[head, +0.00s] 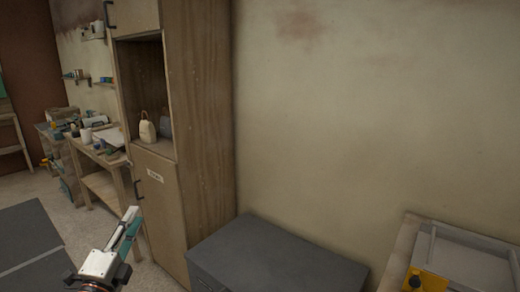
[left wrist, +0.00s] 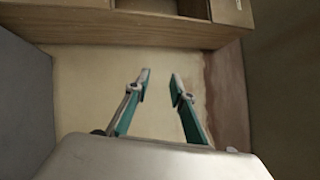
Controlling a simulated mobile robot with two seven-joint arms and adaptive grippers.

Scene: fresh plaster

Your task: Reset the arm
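My left gripper (head: 128,228) is at the lower left of the head view, in front of the tall wooden cabinet's lower door. In the left wrist view its two teal-lined fingers (left wrist: 160,85) stand apart with nothing between them. It is open and empty. My right gripper is not in view in either picture.
A tall wooden cabinet (head: 205,130) has an open niche holding a cream jug (head: 147,128). A dark grey cabinet (head: 275,260) stands against the plaster wall. A machine with a yellow switch box (head: 428,282) is at lower right. Cluttered workbenches (head: 95,150) line the left.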

